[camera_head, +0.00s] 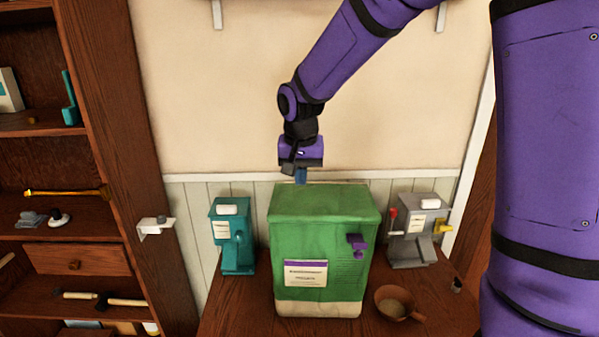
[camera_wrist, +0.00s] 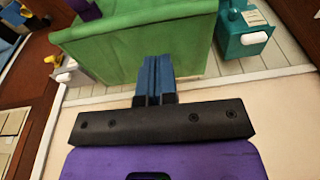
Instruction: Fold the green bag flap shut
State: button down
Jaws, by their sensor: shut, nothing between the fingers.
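The green bag (camera_head: 325,235) stands upright on a wooden table, with a white label and a purple clip-like part (camera_head: 356,243) on its front. Its top looks closed over and nearly flat in the head view. My gripper (camera_head: 300,176) is at the bag's top back edge, with blue fingers pointing down. In the wrist view the shut fingers (camera_wrist: 154,75) lie against or just in front of the green bag (camera_wrist: 120,40). I cannot tell whether they touch it. Nothing shows between the fingers.
A teal dispenser (camera_head: 233,236) stands left of the bag and a grey dispenser (camera_head: 413,230) right of it. A brown pan (camera_head: 396,303) sits at the front right of the table (camera_head: 235,315). Wooden shelves (camera_head: 100,180) rise at the left. The wall (camera_head: 220,90) is close behind the bag.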

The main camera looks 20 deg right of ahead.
aim_at(301, 216)
jog(key=f, duration=0.3)
jog(key=w+f, duration=0.1)
jog(key=f, duration=0.6)
jog(key=shift+w+d, duration=0.2)
jog(key=shift+d, duration=0.1)
jog(key=shift+f, duration=0.45)
jog(key=shift+r, duration=0.2)
jog(key=shift+r, duration=0.85)
notch_tip(301, 216, up, 12)
jog(key=s+a, duration=0.1)
jog(key=s, duration=0.1)
jog(key=s+d+r+n+t, duration=0.15)
jog(key=s+r, duration=0.25)
jog(key=s, duration=0.4)
jog(key=s+d+r+n+t, duration=0.1)
jog(key=s+d+r, duration=0.2)
jog(key=s+r, duration=0.35)
jog(key=s+d+f+n+t, duration=0.1)
jog(key=s+d+f+n, duration=0.1)
jog(key=s, duration=1.2)
jog(key=shift+s+f+y, duration=0.15)
jog(key=shift+f+y, duration=0.15)
jog(key=shift+f, duration=0.05)
